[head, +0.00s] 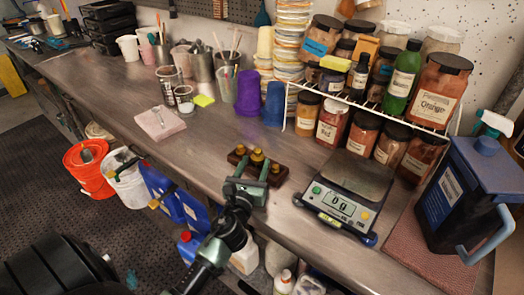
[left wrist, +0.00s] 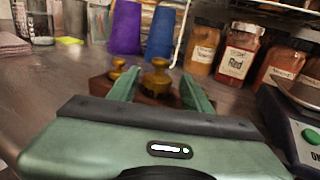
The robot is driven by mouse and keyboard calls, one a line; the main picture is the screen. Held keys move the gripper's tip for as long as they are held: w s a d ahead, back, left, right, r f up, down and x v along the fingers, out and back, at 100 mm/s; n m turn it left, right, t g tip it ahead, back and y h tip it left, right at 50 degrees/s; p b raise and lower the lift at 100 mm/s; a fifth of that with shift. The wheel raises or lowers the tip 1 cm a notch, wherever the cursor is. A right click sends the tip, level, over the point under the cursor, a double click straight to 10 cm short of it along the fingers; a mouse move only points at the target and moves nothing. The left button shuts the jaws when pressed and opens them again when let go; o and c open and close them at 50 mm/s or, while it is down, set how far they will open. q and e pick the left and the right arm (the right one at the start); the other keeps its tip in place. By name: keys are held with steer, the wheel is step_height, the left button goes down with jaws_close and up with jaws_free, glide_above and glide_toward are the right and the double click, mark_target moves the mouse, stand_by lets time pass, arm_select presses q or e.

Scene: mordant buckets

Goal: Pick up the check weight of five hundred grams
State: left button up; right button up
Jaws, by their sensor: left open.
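Brass knobbed check weights (head: 257,156) stand in a dark wooden block (head: 283,172) on the bench. Their markings are too small to read, so I cannot tell which is five hundred grams. My left gripper (head: 251,173) is open and empty at the near side of the block. In the left wrist view, a larger brass weight (left wrist: 157,80) shows between the open fingers (left wrist: 160,90), beyond the palm. A smaller weight (left wrist: 118,70) shows close to the left finger. The block (left wrist: 160,98) is partly hidden by my gripper. My right gripper is not in view.
A digital scale (head: 345,197) stands right of the block, with a blue jug (head: 455,200) farther right. Purple (head: 248,95) and blue (head: 273,103) cups and labelled jars (head: 331,122) stand behind. The bench left of the block is clear up to a pinkish pad (head: 160,124).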

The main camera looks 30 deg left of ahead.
mark_target(257, 155)
arm_select(q)
steer(key=shift+w+r, duration=0.1)
steer(key=shift+r, duration=0.1)
steer(key=shift+x, duration=1.25)
steer(key=x, duration=0.3)
steer(key=shift+w+a+p, duration=0.25)
steer(key=shift+p, duration=0.1)
steer(key=shift+w+a+f, duration=0.1)
steer(key=shift+w+a, duration=0.05)
steer(key=shift+w, duration=0.45)
steer(key=shift+s, duration=0.1)
jaws_close()
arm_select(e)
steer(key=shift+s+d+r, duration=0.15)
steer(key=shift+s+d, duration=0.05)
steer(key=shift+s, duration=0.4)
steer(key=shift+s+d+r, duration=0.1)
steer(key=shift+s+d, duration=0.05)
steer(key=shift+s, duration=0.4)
